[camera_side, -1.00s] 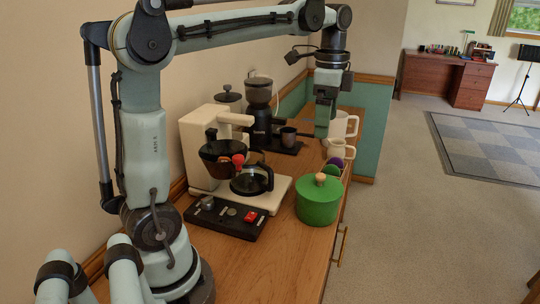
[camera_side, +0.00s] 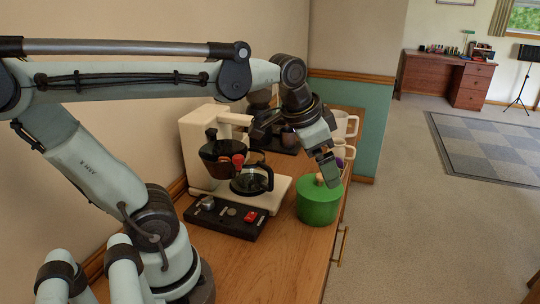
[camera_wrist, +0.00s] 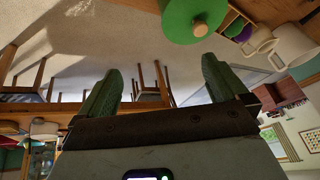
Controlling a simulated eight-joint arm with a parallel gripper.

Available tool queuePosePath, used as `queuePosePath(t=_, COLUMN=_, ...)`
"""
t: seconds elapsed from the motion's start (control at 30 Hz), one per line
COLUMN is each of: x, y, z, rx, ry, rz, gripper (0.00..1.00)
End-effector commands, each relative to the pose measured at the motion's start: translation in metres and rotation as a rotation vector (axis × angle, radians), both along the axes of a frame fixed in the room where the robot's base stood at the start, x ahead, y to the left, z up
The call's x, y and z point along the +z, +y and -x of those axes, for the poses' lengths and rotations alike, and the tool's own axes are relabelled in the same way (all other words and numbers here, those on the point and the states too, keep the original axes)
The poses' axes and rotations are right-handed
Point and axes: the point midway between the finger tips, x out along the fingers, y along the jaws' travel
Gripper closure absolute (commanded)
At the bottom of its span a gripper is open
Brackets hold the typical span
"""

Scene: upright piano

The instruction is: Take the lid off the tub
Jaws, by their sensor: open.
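The green tub (camera_side: 318,210) stands upright on the wooden counter near its right edge. Its green lid (camera_side: 304,186) is on it, with a pale round wooden knob (camera_side: 320,178) on top. My gripper (camera_side: 331,172) is in the air just above and behind the knob in the side view, tilted, and partly covers the lid. In the wrist view my gripper (camera_wrist: 160,75) is open, with nothing between its two green fingers. The lid (camera_wrist: 180,15) and its knob (camera_wrist: 200,28) show at the top edge there, beyond the fingertips and off to the right.
A cream coffee maker (camera_side: 196,135) with a glass carafe (camera_side: 250,181) stands left of the tub. A black panel (camera_side: 228,218) with a red switch lies in front of it. Pale jugs (camera_side: 344,123) stand behind the tub. The front of the counter (camera_side: 275,265) is clear.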

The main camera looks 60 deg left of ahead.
Motion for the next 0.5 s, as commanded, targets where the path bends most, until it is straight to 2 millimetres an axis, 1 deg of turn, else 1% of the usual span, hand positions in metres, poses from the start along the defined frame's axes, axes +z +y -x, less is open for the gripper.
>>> queuePosePath(t=0.03, x=-0.013, y=-0.006, z=0.009, rx=0.036, ry=-0.04, rz=0.025, gripper=0.0)
queuePosePath(t=0.1, x=-0.027, y=-0.012, z=0.016, rx=0.089, ry=-0.089, rz=0.061, gripper=0.0)
queuePosePath(t=0.2, x=-0.042, y=-0.018, z=0.025, rx=0.144, ry=-0.142, rz=0.105, gripper=0.0)
queuePosePath(t=0.27, x=-0.048, y=-0.021, z=0.028, rx=0.166, ry=-0.163, rz=0.125, gripper=0.0)
queuePosePath(t=0.37, x=-0.053, y=-0.023, z=0.03, rx=0.186, ry=-0.181, rz=0.143, gripper=0.14)
queuePosePath(t=0.5, x=-0.054, y=-0.023, z=0.031, rx=0.192, ry=-0.186, rz=0.149, gripper=0.35)
